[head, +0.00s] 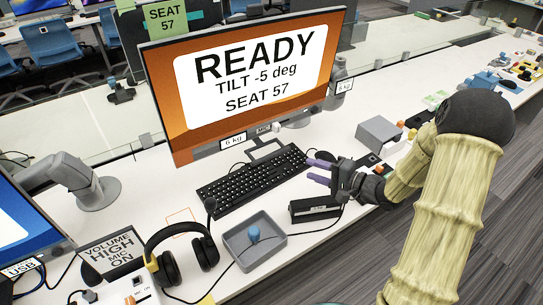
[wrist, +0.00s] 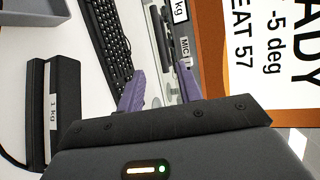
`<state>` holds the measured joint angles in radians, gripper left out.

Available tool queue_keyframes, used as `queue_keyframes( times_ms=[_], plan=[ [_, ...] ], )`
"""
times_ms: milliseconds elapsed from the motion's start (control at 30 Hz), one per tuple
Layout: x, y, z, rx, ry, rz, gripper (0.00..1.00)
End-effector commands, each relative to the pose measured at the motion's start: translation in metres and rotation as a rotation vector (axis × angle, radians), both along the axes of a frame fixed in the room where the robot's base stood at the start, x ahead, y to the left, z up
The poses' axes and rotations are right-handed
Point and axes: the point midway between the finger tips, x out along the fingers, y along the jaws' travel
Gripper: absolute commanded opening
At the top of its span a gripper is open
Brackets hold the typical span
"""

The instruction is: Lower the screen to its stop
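The screen (head: 245,80) stands upright on the desk in the head view, orange with a white panel reading "READY, TILT -5 deg, SEAT 57". In the wrist view the screen (wrist: 213,60) fills the right side, turned sideways. A "6 kg" label (head: 233,140) and a "MIC" label (head: 264,128) sit at its lower edge. Its stand is mostly hidden behind it. My gripper (head: 314,171) is open and empty, its two purple fingers apart, to the right of the keyboard and below the screen's lower right. In the wrist view nothing is between the fingertips (wrist: 161,85) at close range.
A black keyboard (head: 252,180) lies before the screen. A black box (head: 315,209) labelled 1 kg in the wrist view, a grey tray (head: 254,242) and a headset (head: 182,262) lie in front. A grey block (head: 379,133) stands right. Another monitor (head: 25,235) is at left.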

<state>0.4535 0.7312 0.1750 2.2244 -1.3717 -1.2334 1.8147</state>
Motion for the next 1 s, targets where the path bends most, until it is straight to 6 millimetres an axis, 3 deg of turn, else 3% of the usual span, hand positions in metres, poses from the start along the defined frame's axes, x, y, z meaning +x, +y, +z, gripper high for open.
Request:
queue_keyframes(
  times_ms=[700, 1000],
  plan=[
    [0.067, 0.105, -0.023, -0.001, 0.000, 0.003, 0.36],
    [0.083, 0.128, -0.028, 0.000, 0.001, -0.001, 0.36]
  ],
)
